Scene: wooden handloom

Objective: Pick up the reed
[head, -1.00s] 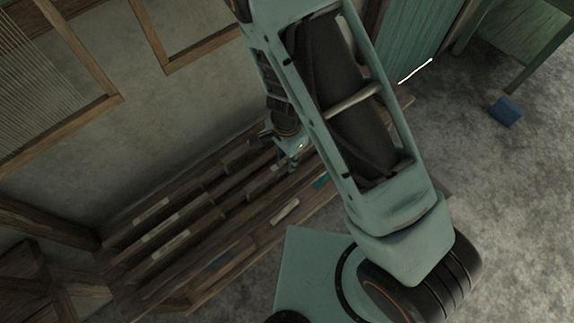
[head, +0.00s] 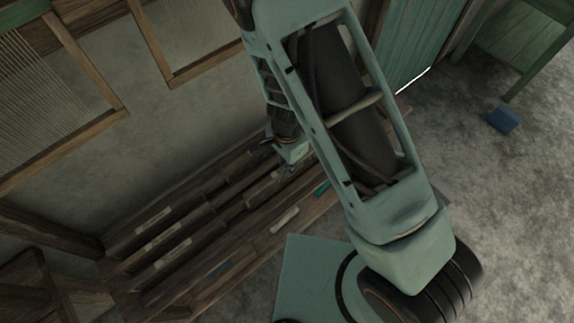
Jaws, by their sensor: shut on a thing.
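My gripper (head: 284,167) is small and dim at the rack's far right end, partly covered by my own arm. It is shut on a dark, narrow piece at the rack, which I take to be the reed (head: 262,186). The piece is hard to tell from the dark slats around it, and its right end is hidden by the gripper and arm. I cannot tell whether it is clear of the rack.
A long wooden slatted rack (head: 190,262) with several pale labels runs along the wall. A pale piece (head: 285,219) and a teal piece (head: 321,188) lie along its front. A blue block (head: 503,120) lies on open floor at right. Wooden frames hang on the wall.

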